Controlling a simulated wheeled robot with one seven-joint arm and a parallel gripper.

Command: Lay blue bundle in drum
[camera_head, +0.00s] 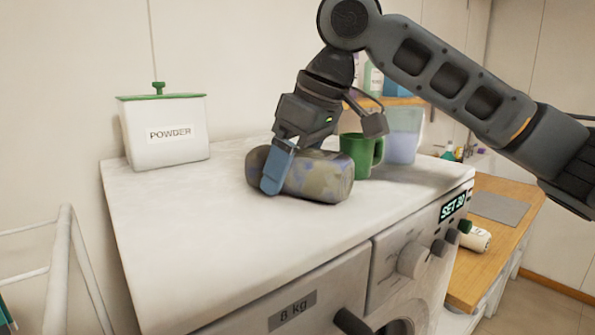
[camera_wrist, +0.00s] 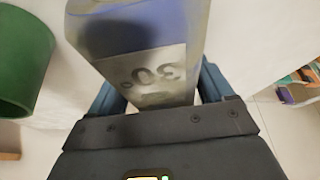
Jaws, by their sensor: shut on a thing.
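The bundle (camera_head: 315,177) is a rounded grey-brown block with blue patches, lying on or just above the washer's white top (camera_head: 190,215). My gripper (camera_head: 283,160) comes down over its left part, with one blue finger on its near side; the far finger is hidden.
A white POWDER box (camera_head: 165,133) with a green lid stands at the back left. A green mug (camera_head: 362,153) and a clear container (camera_head: 403,140) stand close behind the bundle. A dial (camera_head: 412,260) sticks out of the washer's front. A white rack (camera_head: 62,270) is at left.

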